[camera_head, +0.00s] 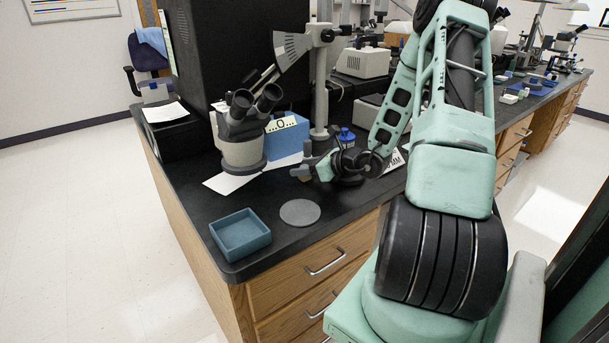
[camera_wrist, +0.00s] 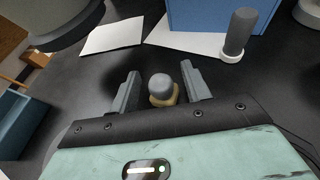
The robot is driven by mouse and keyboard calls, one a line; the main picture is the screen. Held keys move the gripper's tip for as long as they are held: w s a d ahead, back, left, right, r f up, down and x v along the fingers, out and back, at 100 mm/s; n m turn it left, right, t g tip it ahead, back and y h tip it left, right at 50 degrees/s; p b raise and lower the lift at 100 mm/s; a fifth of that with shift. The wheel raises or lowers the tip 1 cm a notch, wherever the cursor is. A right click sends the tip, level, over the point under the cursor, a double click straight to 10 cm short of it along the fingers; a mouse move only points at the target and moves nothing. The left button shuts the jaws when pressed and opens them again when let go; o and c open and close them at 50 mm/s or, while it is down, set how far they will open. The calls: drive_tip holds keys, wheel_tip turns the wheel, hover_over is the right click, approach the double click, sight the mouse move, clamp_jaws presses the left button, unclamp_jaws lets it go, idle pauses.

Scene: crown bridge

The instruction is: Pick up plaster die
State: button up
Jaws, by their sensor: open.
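The small piece that appears to be the plaster die (camera_wrist: 162,86) has a rounded grey top and a tan lower part. In the wrist view it lies between the two fingers of my gripper (camera_wrist: 160,78), with dark gaps on both sides. The fingers are open and apart from it. Its lower end is partly hidden by my gripper's body. In the head view my gripper (camera_head: 306,169) is low over the black bench, in front of the microscope, and the die is too small to make out clearly.
A blue tray (camera_head: 240,234) and a flat grey disc (camera_head: 300,212) are near the bench's front edge. A microscope (camera_head: 242,135) and a blue box (camera_head: 287,137) stand behind. A grey cylinder with a white base (camera_wrist: 238,35) stands beyond the right finger. White papers (camera_wrist: 112,36) lie ahead.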

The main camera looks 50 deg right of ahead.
drive_tip(key=shift+w, duration=0.1)
clamp_jaws()
drive_tip(key=shift+r, duration=0.1)
